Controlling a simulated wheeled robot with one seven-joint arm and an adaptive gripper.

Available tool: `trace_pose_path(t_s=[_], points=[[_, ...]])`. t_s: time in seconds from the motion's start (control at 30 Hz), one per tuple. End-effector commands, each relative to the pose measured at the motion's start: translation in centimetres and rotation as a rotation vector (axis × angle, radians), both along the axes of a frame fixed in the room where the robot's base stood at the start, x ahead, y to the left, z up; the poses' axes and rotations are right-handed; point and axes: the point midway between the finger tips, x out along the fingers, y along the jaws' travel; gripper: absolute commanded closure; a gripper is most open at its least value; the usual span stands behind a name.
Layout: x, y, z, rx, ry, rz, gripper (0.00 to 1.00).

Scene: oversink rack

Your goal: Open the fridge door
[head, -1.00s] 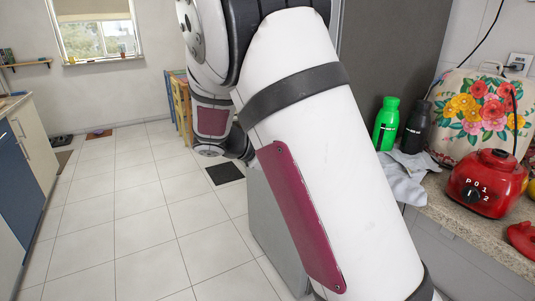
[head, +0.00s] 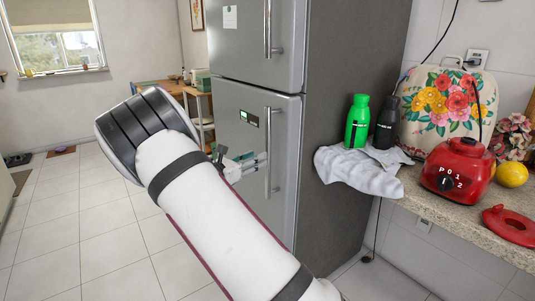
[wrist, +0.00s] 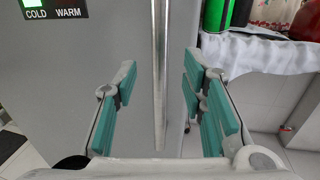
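The fridge (head: 258,80) is tall and grey, with an upper and a lower door. The lower fridge door (head: 233,188) looks shut; it has a small panel with a green display (head: 223,119) and a vertical metal handle (head: 276,172). My gripper (head: 262,160) is at the middle of this handle, pointing right. In the wrist view, my gripper (wrist: 160,72) is open, its teal-padded fingers on either side of the handle (wrist: 160,40), with gaps on both sides. How deep the handle sits between the fingers is unclear. My arm hides the lower left of the door.
The upper door has its own handle (head: 268,30). Right of the fridge, a counter (head: 455,222) holds a grey cloth (head: 355,172), a green bottle (head: 357,120), a black bottle (head: 386,122) and a red blender base (head: 459,170). The tiled floor (head: 85,225) at left is open.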

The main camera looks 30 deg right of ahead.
Motion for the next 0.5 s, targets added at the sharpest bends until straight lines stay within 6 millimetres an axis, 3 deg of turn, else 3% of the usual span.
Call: trace_pose_path(t_s=[0.23, 0.5], points=[[1.0, -4.5, 0.0, -0.001, -0.001, -0.003, 0.62], [1.5, -6.6, 0.0, 0.0, -0.001, -0.001, 0.62]])
